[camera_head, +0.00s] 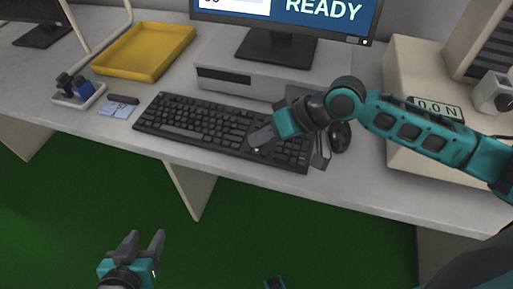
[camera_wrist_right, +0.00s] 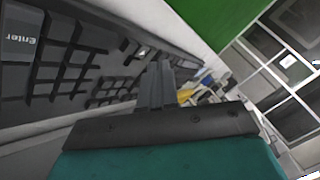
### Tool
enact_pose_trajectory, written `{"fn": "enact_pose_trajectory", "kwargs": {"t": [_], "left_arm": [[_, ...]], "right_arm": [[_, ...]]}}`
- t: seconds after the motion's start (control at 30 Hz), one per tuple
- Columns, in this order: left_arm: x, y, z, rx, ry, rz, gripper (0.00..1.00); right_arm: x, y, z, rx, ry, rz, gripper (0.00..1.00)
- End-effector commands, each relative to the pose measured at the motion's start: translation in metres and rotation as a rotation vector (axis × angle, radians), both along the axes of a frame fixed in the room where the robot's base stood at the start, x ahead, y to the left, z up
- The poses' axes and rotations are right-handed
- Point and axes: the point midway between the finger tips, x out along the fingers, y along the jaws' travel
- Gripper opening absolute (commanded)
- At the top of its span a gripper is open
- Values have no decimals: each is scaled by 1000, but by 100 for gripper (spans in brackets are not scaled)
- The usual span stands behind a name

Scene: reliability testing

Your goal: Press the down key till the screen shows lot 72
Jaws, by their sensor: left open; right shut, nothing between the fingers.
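The black keyboard (camera_head: 190,122) lies on the desk, and it also shows up close in the right wrist view (camera_wrist_right: 70,50) with an Enter key at the left. My right gripper (camera_head: 259,143) is shut and empty over the right part of the keyboard. In the wrist view its fingertips (camera_wrist_right: 157,70) are over or close to the keys; I cannot tell whether they touch one. The down key cannot be made out. The screen (camera_head: 300,12) shows READY; its top is cut off and no lot number can be read. My left gripper (camera_head: 142,245) is open and empty in front of the desk.
A black mouse (camera_head: 340,136) lies right of the keyboard, near my right arm. A beige device (camera_head: 405,75) with a 0.0 N display stands at the right.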

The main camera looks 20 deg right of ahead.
Motion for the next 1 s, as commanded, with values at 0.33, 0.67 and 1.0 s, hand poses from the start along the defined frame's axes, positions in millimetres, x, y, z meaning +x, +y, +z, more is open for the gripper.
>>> {"fn": "enact_pose_trajectory", "kwargs": {"t": [0.33,0.67,1.0], "left_arm": [[3,-1,2,-4,-6,2,51],[3,-1,3,-5,-6,1,51],[2,-2,6,-4,-5,0,51]], "right_arm": [[0,0,0,0,0,0,0],[0,0,-1,0,0,0,0],[0,0,-9,0,0,0,0]]}}
